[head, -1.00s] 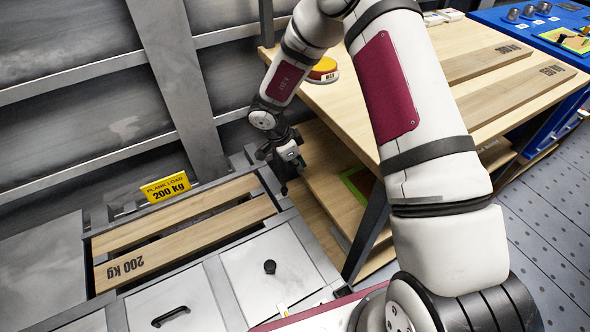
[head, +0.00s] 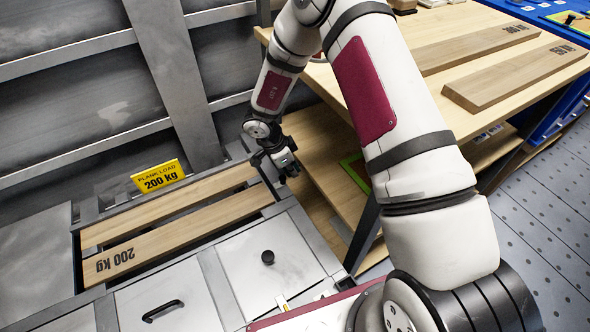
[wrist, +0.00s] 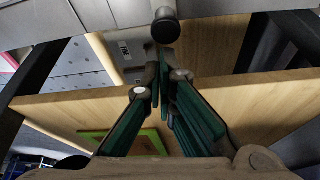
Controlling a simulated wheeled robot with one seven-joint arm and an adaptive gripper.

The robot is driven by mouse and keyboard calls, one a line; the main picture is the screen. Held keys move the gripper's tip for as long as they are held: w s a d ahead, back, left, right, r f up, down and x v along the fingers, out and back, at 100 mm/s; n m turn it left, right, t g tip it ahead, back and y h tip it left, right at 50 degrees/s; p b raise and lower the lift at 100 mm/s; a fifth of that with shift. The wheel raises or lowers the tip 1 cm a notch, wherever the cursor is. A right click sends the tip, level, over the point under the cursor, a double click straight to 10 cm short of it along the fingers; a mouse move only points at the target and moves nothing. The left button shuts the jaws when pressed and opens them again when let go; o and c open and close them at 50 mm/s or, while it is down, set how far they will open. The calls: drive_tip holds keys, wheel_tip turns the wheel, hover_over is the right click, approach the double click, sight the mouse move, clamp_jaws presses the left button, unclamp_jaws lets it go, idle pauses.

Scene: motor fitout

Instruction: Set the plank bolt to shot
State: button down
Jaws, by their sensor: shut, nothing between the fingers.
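My gripper (head: 284,170) is at the right end of the grey plank frame, low beside the wooden bench. In the wrist view my gripper (wrist: 161,58) has its green-padded fingers together and empty. A dark round knob (wrist: 165,27) sticks out from grey metal just beyond the fingertips; it looks like the plank bolt's knob, but I cannot tell whether the fingers touch it. In the head view the bolt is hidden or too small to make out, so its position is unclear. Two planks (head: 190,222) lie in the frame, the nearer marked 200 kg.
A yellow plank load sign (head: 159,176) stands behind the frame. Lidded bins with a black knob (head: 267,257) and a black handle (head: 163,311) are in front. The wooden bench (head: 424,38) with loose planks is close on the right; its lower shelf is near my gripper.

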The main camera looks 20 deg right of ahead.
sight(283, 180)
drive_tip(key=a+p, duration=0.2)
drive_tip(key=a, duration=0.1)
drive_tip(key=shift+s+r, duration=0.1)
drive_tip(key=shift+s, duration=0.25)
drive_tip(key=shift+a, duration=0.2)
drive_tip(key=v, duration=1.1)
drive_tip(key=shift+a+r, duration=0.15)
drive_tip(key=shift+r, duration=0.2)
